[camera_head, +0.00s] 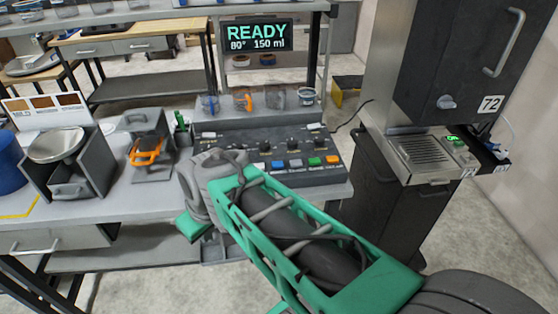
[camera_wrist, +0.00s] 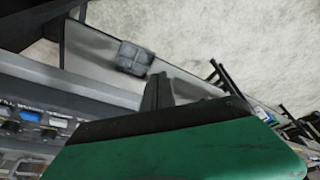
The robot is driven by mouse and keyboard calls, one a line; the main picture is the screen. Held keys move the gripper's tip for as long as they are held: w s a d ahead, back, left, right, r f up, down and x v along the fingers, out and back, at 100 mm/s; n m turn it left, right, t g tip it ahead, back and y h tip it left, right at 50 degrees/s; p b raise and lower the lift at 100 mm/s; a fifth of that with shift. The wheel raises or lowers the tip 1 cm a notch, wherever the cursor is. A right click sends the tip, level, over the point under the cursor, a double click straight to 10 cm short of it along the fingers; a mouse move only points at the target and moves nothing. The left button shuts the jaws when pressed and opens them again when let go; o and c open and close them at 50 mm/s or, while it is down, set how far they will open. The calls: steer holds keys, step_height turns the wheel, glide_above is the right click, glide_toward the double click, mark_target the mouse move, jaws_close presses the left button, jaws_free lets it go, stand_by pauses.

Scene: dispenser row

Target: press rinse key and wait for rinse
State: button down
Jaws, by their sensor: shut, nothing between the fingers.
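A dark control panel (camera_head: 270,150) stands on the grey bench, with black knobs and a row of coloured keys: a blue key (camera_head: 279,165), a light grey key, a green key (camera_head: 315,161) and an orange key (camera_head: 332,160). I cannot read their labels, so I cannot tell which is the rinse key. A display (camera_head: 258,35) above reads READY, 80°, 150 ml. My gripper (camera_wrist: 158,92) is shut and empty in the wrist view, with the panel (camera_wrist: 30,115) at left. In the head view my arm covers the panel's lower left and the fingertips are hidden.
Several small cups (camera_head: 243,101) stand behind the panel. An orange-handled item (camera_head: 146,151) and a metal bowl on a stand (camera_head: 57,146) are at left. A dark machine marked 72 (camera_head: 465,60) with a drip tray (camera_head: 425,150) stands at right. A dark grey block (camera_wrist: 134,57) shows in the wrist view.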

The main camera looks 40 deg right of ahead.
steer(key=w+d+r+n+t+p, duration=0.1)
steer(key=w+d+r+n+p, duration=0.2)
steer(key=w+d+r+p, duration=0.45)
step_height(320, 180, up, 4)
steer(key=f+n+t+p, duration=0.1)
steer(key=n+t+p, duration=0.2)
steer(key=n+t, duration=0.25)
glide_above(280, 165)
steer(key=shift+r+g+y, duration=0.25)
steer(key=shift+g+y, duration=0.15)
steer(key=shift+g, duration=0.05)
steer(key=shift+f, duration=0.1)
step_height(280, 165, down, 8)
steer(key=b, duration=0.5)
steer(key=shift+f, duration=0.35)
steer(key=shift+f+b, duration=0.1)
steer(key=shift+b, duration=0.3)
steer(key=shift+f+b, duration=0.3)
steer(key=shift+b, duration=0.3)
